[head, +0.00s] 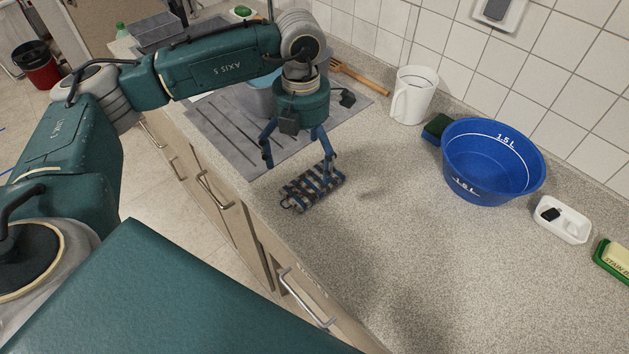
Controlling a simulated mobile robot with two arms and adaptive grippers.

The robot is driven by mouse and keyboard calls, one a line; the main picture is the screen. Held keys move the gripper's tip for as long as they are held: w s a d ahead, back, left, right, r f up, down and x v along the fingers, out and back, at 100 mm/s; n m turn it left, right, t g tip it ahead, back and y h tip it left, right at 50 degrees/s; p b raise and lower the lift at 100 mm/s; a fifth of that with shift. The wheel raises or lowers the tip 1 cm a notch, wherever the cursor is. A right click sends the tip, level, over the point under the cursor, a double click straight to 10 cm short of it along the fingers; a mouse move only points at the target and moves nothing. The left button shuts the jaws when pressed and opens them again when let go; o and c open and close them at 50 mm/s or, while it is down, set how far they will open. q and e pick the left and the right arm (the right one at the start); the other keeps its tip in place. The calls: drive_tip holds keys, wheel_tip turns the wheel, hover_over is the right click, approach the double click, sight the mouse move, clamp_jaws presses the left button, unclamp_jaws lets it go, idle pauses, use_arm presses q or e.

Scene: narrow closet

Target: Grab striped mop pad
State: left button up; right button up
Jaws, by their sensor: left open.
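The striped mop pad (313,187), with blue and grey-brown stripes, lies on the speckled countertop near its front edge. My left gripper (298,166) points down over the pad with its fingers spread open. One finger is at the pad's far left side and the other is close to its upper right end. I cannot tell whether the fingers touch the pad. My right gripper is not in view.
A grey drainboard mat (222,127) lies left of the pad. A white pitcher (413,96), a sponge (437,127), a blue basin (492,162) and a white soap dish (562,219) stand along the tiled wall. The counter's middle (420,250) is clear.

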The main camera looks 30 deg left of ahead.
sight(306, 180)
use_arm(q)
wheel_tip(306, 180, down, 2)
drive_tip(key=shift+f, duration=0.1)
drive_tip(key=shift+w+f+p, duration=0.15)
drive_tip(key=shift+f+p, duration=0.4)
drive_tip(key=shift+p, duration=0.05)
drive_tip(key=f, duration=0.1)
drive_tip(key=f+p, duration=0.1)
drive_tip(key=f, duration=0.1)
drive_tip(key=shift+w+f+p, duration=0.25)
drive_tip(key=shift+f+p, duration=0.1)
drive_tip(key=shift+a+f, duration=0.1)
drive_tip(key=shift+f, duration=0.35)
drive_tip(key=c, duration=1)
